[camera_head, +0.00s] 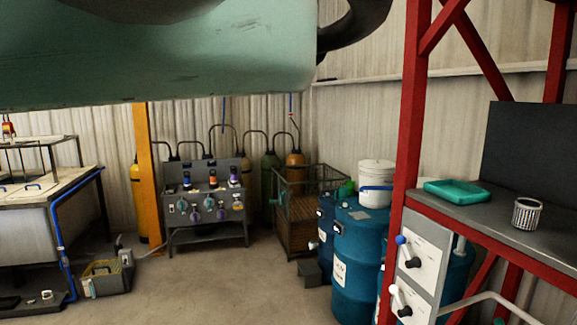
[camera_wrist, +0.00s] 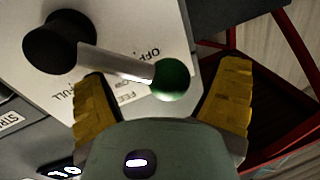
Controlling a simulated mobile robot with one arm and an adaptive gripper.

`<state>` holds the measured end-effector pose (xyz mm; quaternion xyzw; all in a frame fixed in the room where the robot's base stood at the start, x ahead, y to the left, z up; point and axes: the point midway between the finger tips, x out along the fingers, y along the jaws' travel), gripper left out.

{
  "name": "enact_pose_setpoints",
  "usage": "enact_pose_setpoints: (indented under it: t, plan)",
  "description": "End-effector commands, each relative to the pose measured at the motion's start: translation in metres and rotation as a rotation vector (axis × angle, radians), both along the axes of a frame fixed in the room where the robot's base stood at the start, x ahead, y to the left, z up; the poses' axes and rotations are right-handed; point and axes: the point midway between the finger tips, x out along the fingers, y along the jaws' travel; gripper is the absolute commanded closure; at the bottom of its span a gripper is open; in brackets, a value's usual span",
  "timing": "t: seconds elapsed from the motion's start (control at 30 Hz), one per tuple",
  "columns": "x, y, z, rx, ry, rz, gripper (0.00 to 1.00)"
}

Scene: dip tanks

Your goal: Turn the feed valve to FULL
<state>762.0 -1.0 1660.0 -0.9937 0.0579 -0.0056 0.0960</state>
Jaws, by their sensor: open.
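The feed valve in the wrist view has a black round hub (camera_wrist: 58,42), a metal lever (camera_wrist: 115,63) and a green ball knob (camera_wrist: 170,79) at the lever's end. It sits on a white plate (camera_wrist: 112,22) lettered OFF, FEED and FULL. The lever points from the hub to the right, lying close to the OFF lettering and away from FULL. My gripper (camera_wrist: 164,72) is open, its yellow fingers on either side of the green knob with gaps showing. I cannot make out this green-knobbed valve or my gripper's fingers in the head view.
In the head view, a white panel (camera_head: 424,250) with blue-knobbed and white-knobbed levers hangs under a bench with a teal tray (camera_head: 458,191) and a wire basket (camera_head: 527,213). Red posts (camera_head: 412,130) and blue drums (camera_head: 358,250) stand close by.

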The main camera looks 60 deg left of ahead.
Motion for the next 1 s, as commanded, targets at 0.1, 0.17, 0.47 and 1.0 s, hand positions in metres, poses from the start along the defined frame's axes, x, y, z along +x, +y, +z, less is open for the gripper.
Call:
enact_pose_setpoints:
  t: [0.1,0.17,0.47,1.0]
  plan:
    - [0.0000,-0.0007,-0.0003,0.000,0.000,-0.001,0.11]
    - [0.0000,-0.0008,-0.0003,0.000,0.000,-0.001,0.11]
    - [0.0000,-0.0008,-0.0001,0.000,0.000,-0.002,0.34]
    - [0.0001,-0.0010,-0.0009,0.000,0.003,-0.003,0.89]
